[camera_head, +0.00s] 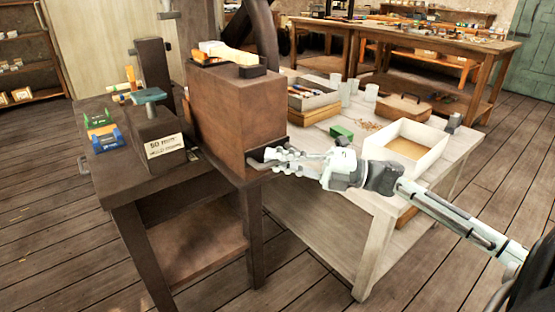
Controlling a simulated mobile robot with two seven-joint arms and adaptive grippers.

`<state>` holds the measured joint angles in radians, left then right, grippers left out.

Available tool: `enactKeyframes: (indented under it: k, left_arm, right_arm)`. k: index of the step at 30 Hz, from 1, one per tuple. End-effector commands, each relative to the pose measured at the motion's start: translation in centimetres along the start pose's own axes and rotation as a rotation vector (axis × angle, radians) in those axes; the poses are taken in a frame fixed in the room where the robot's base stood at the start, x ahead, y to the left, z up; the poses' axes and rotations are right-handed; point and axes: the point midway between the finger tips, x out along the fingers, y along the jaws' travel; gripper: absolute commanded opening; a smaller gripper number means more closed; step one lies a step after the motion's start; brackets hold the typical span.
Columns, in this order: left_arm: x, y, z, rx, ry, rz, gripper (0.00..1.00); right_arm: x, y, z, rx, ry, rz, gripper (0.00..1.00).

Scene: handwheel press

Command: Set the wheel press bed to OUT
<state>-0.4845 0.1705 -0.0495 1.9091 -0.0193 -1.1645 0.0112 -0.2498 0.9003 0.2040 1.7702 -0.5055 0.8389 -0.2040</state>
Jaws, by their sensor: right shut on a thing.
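My right gripper (277,157) comes in from the right and is shut on a dark handle-like piece (258,159) at the lower right front of a large brown block (236,112). The fingers cover part of this piece, and I cannot tell its full shape. The block stands on a dark wooden bench (222,182). I cannot make out clearly which part is the press bed, and no OUT mark is readable. A dark curved part (264,38) rises behind the block. My left gripper is not in view.
A light table (432,172) at right holds a white tray (436,137), a grey tray (326,101), cups (370,92) and a green block (341,132). A labelled plate (164,146) and a teal-topped dark block (150,118) stand at left. Floor is clear in front.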

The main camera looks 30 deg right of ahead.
Motion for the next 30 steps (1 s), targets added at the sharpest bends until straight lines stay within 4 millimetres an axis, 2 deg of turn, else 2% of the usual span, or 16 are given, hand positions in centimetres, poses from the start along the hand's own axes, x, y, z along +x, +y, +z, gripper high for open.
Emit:
enactKeyframes:
  k: [1, 2, 6, 15, 19, 23, 30]
  left_arm:
    - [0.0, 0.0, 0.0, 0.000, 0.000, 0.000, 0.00]
    - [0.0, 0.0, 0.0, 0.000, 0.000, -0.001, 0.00]
    - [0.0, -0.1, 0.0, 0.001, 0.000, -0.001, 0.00]
    - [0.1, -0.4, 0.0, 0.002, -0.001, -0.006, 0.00]
    - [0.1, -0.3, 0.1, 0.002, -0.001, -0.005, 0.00]
    - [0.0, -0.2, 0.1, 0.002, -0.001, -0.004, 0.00]
    - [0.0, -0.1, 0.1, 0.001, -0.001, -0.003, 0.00]
  right_arm:
    - [-0.1, -0.2, -0.3, 0.004, 0.008, -0.001, 0.00]
    - [-0.1, -0.2, -0.3, 0.004, 0.008, -0.001, 0.14]
    - [-0.1, -0.2, -0.2, 0.003, 0.007, -0.001, 0.32]
    - [-0.1, -0.1, -0.2, 0.002, 0.005, -0.001, 0.33]
    - [-1.1, -0.2, -0.2, 0.004, 0.004, -0.003, 0.33]
    - [-3.4, -0.3, -0.1, 0.006, 0.001, -0.004, 0.33]
    - [-8.6, -0.2, -0.1, 0.005, 0.001, -0.003, 0.33]
